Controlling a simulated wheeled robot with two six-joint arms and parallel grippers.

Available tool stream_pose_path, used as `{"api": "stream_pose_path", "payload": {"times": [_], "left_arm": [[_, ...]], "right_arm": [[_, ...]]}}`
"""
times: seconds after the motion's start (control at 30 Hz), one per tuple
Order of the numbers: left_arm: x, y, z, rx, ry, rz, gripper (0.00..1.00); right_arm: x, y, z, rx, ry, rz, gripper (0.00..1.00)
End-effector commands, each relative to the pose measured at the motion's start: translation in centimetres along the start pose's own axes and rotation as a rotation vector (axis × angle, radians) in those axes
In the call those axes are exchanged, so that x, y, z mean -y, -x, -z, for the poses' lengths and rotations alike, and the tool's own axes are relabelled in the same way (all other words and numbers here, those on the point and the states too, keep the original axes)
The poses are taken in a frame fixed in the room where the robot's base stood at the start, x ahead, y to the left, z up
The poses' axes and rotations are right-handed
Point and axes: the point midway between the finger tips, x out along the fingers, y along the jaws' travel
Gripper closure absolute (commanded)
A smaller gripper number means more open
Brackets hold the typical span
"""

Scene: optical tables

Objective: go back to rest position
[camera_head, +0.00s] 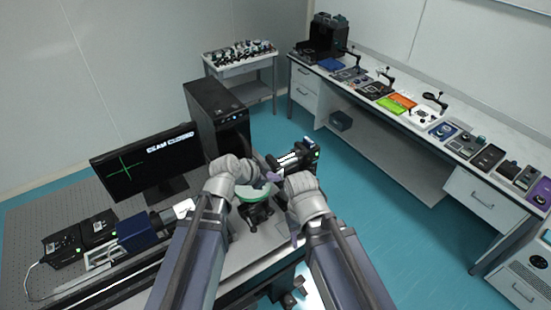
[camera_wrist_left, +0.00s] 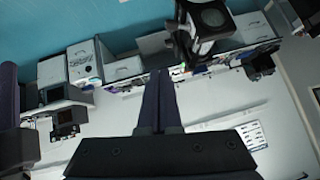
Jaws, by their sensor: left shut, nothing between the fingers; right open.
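My left gripper (camera_head: 268,179) is above the optical table, just over a green-rimmed round part on a dark mount (camera_head: 256,213). In the left wrist view, the fingers of my left gripper (camera_wrist_left: 160,74) are together with nothing between them. My right gripper (camera_head: 294,238) hangs lower, to the right of the mount and near the table's right edge. Its fingers are small and partly hidden by my right wrist in the head view. I see no object held in it. Both my arms reach forward from the bottom of the head view.
A monitor (camera_head: 147,165) with a green cross stands at left, beside a black computer tower (camera_head: 217,114). A black device (camera_head: 297,156) is close behind my wrists. Boxes (camera_head: 81,241) occupy the left table. A long bench (camera_head: 404,113) with instruments lines the right wall; the teal floor (camera_head: 390,225) between is clear.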

Motion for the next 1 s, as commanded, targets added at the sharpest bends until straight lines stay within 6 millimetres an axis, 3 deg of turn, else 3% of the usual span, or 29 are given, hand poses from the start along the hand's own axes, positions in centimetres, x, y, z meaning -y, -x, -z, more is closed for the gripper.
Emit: {"api": "stream_pose_path", "payload": {"times": [0.17,0.27,0.37,0.6,0.8,1.0], "left_arm": [[-0.2,-0.2,-0.2,0.003,0.002,-0.002,1.00],[-1.3,-1.4,-1.7,0.031,0.024,-0.023,1.00],[-3.8,-3.7,-4.7,0.104,0.074,-0.064,1.00],[-10.6,-8.6,-14.1,0.391,0.264,-0.122,1.00],[-14.7,-10.9,-21.6,0.642,0.425,-0.064,1.00],[-16.9,-11.5,-26.5,0.822,0.549,0.046,1.00]], "right_arm": [[0.0,-0.2,0.0,0.000,0.000,0.000,0.50],[0.2,-1.8,0.1,0.000,0.002,0.000,0.50],[0.4,-4.8,0.3,-0.001,0.006,-0.001,0.50],[1.1,-12.8,0.8,-0.003,0.021,-0.003,0.50],[1.6,-18.8,1.2,-0.004,0.033,-0.005,0.50],[2.0,-22.8,1.5,-0.005,0.042,-0.006,0.50]]}}
